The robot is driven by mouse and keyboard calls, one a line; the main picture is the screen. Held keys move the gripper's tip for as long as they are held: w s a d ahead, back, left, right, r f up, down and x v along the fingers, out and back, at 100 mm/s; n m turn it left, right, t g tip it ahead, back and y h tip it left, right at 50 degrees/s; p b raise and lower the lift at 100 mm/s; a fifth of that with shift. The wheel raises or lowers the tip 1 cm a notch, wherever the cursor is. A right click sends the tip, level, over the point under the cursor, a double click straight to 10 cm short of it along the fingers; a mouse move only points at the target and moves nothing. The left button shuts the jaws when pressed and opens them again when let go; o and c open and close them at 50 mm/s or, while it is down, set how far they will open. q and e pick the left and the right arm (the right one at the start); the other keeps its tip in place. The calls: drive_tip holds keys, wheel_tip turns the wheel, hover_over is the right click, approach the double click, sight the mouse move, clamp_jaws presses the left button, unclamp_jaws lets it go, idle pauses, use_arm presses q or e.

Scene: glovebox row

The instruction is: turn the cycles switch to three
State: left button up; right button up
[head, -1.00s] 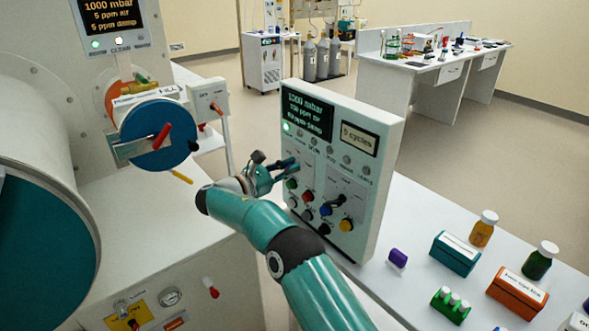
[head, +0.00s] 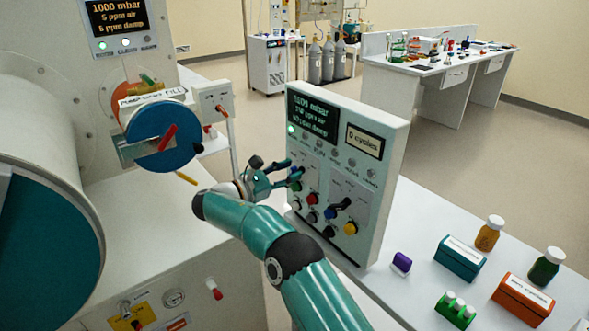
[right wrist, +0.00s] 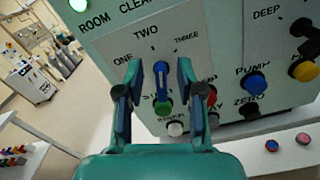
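The control panel (head: 392,165) stands upright on the white bench. In the right wrist view its blue switch lever (right wrist: 161,72) sits under the labels ONE, TWO and THREE, and it points roughly up towards TWO. My right gripper (head: 294,177) is at the panel's left part. In the right wrist view the right gripper (right wrist: 158,75) is open, with one finger on each side of the blue lever. Gaps show between the lever and both fingers. The gripper hides the switch in the head view. My left gripper is not in view.
Green, red, white and black buttons, including a green one (right wrist: 163,112), lie just below the lever. A yellow knob (head: 350,228) is farther right. Purple, teal and orange boxes and bottles stand on the bench (head: 410,205) to the right. A large chamber stands left.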

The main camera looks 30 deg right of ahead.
drive_tip(key=a, duration=1)
drive_tip(key=shift+s, duration=0.35)
drive_tip(key=shift+f, duration=0.1)
